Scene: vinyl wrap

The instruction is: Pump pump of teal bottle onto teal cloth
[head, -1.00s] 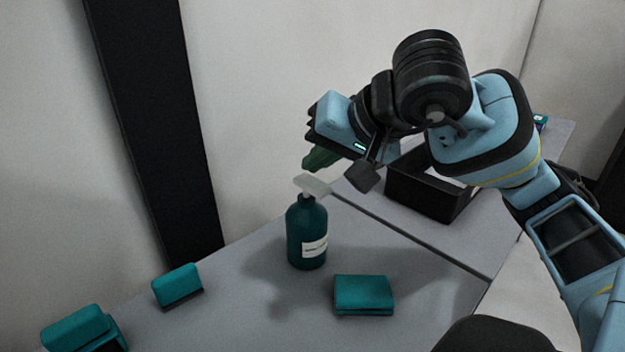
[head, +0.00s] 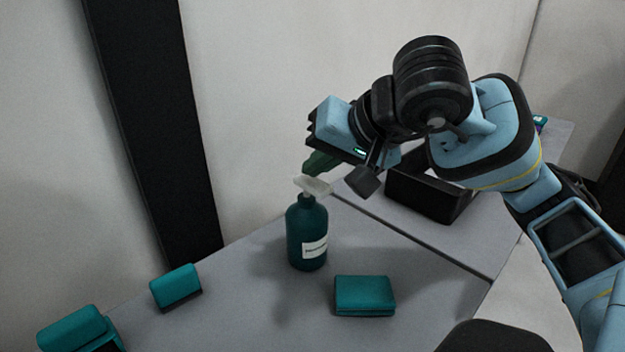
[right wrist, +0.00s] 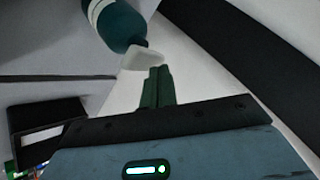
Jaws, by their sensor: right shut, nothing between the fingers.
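The teal bottle (head: 307,236) stands upright on the grey table, with a white label and a whitish pump (head: 313,186) on top. The folded teal cloth (head: 364,294) lies on the table to the right of and in front of the bottle. My right gripper (head: 312,168) is shut and empty, its dark green fingers just above the pump head. In the right wrist view the shut fingers (right wrist: 157,78) are beside the pump (right wrist: 141,57), with the bottle (right wrist: 120,24) beyond; I cannot tell whether they touch. My left gripper is not in view.
A black box (head: 433,193) stands on the table section behind, under my right arm. A small teal block (head: 176,286) and a larger teal item (head: 78,328) lie at the front left. The table between them and the bottle is clear.

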